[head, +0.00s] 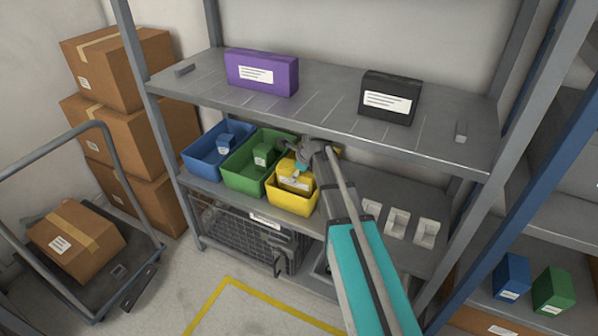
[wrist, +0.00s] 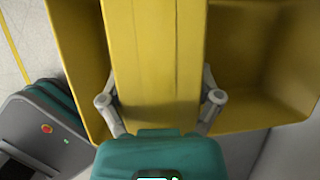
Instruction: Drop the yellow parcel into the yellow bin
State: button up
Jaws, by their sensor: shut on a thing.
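The yellow parcel (head: 295,178), a box with a white label, is at the mouth of the yellow bin (head: 291,203) on the middle shelf. My gripper (head: 303,162) reaches down from above and is shut on the parcel. In the wrist view the gripper (wrist: 160,98) has a finger on each side of the parcel (wrist: 155,50). The bin's inside (wrist: 265,65) shows to both sides of the parcel. The bin's front wall hides the parcel's lower end, so I cannot tell whether it touches the bin floor.
A green bin (head: 248,178) and a blue bin (head: 207,161), each with a parcel inside, stand left of the yellow one. The upper shelf (head: 320,105), bearing a purple box (head: 261,73) and a black box (head: 388,98), is close above. White holders (head: 397,222) stand to the right.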

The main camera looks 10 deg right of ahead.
jog(key=shift+w+d+r+g+y, duration=0.15)
jog(key=shift+w+d+g+y, duration=0.05)
jog(key=shift+w+g+y, duration=0.25)
jog(key=shift+s+f+b, duration=0.25)
jog(key=shift+f+b, duration=0.3)
jog(key=shift+f, duration=0.3)
jog(key=shift+f+b, duration=0.6)
jog(key=shift+b, duration=0.25)
jog(key=o, duration=1.1)
jog(key=shift+r, duration=0.1)
